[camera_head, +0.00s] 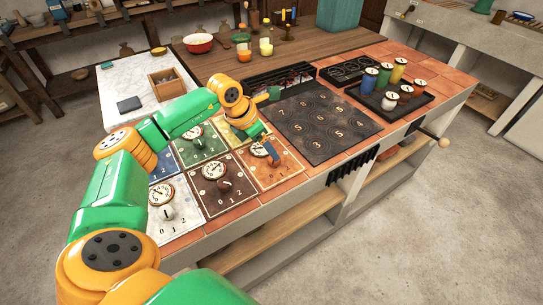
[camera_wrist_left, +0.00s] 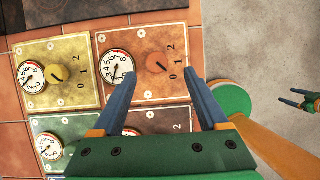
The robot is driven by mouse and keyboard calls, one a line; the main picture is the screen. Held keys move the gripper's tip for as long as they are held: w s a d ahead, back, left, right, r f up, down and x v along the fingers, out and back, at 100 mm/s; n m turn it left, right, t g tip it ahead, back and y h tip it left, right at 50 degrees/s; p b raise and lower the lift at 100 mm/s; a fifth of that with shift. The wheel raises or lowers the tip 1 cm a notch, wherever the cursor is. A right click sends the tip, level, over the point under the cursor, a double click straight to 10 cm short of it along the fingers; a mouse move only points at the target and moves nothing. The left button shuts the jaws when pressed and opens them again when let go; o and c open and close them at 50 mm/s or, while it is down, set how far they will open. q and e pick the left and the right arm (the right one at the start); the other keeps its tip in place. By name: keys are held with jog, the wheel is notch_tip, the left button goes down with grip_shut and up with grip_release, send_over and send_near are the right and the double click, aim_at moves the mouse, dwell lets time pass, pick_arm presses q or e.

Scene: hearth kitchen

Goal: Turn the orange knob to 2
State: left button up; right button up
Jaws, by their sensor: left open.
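The orange panel (camera_head: 283,178) lies at the front right of the panel group, with numbers 0, 1 and 2. In the left wrist view, its round orange knob (camera_wrist_left: 157,63) sits beside a white dial (camera_wrist_left: 117,64). The knob's dark mark appears to point toward 0. My left gripper (camera_head: 271,154) is over this panel, pointing down. In the left wrist view my left gripper (camera_wrist_left: 163,85) is open, its blue fingers on either side of the knob; contact cannot be told. In the head view the fingers partly hide the knob. My right gripper (camera_wrist_left: 300,99) shows small at the right edge.
Yellow (camera_wrist_left: 75,91), green (camera_head: 205,158), brown (camera_head: 208,204) and white (camera_head: 182,222) panels with dials and knobs lie close by. A dark numbered plate (camera_head: 330,150) is right of the orange panel. Several colored jars (camera_head: 368,82) stand farther right.

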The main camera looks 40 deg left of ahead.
aim_at(274, 162)
pick_arm(q)
jog(key=shift+y, duration=0.3)
jog(key=x, duration=0.7)
jog(key=shift+s+a+p, duration=0.15)
jog(key=shift+a+p, duration=0.15)
jog(key=shift+p, duration=0.1)
grip_shut()
